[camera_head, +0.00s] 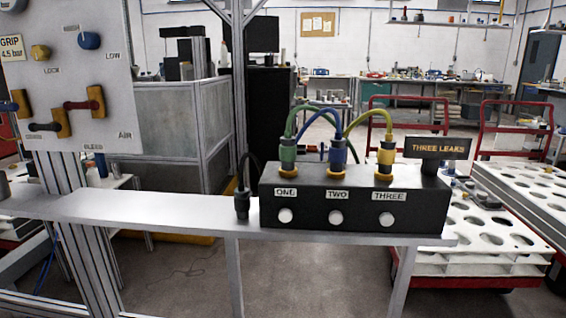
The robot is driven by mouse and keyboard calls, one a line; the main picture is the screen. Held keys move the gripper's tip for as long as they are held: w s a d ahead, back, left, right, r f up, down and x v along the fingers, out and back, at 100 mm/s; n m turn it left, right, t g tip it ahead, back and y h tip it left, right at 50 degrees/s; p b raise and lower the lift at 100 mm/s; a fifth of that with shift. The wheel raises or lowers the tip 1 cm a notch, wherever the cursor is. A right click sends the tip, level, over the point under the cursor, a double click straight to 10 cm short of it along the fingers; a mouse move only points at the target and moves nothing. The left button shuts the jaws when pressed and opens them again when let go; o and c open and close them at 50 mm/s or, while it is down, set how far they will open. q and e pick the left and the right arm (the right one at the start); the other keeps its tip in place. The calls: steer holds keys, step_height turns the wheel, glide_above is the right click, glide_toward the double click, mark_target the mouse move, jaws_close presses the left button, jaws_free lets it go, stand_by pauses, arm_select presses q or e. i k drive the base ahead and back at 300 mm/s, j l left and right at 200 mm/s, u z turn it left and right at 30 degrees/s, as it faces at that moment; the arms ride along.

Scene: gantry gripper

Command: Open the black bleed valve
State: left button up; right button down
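The grey upright panel (110,70) stands at the upper left and carries the valves. The black-handled valve, which looks like the black bleed valve (43,127), sits low on the panel. Its black lever points left from a gold body (62,123), roughly level. A red-handled valve (82,104) with its own gold body is just above and to the right. A blue-handled valve (10,106) is partly cut by the left edge. The "BLEED" label (93,147) is at the panel's lower edge. Neither of my grippers is in view.
A metal shelf (160,212) runs below the panel. On it are a black box (325,217) with green, blue and yellow hose fittings, a "THREE LEAKS" sign (439,148) and a black plug (242,205). Carts with white perforated trays (480,268) stand right. The shelf's left part is bare.

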mark_target(33, 126)
steer(key=u, duration=1.25)
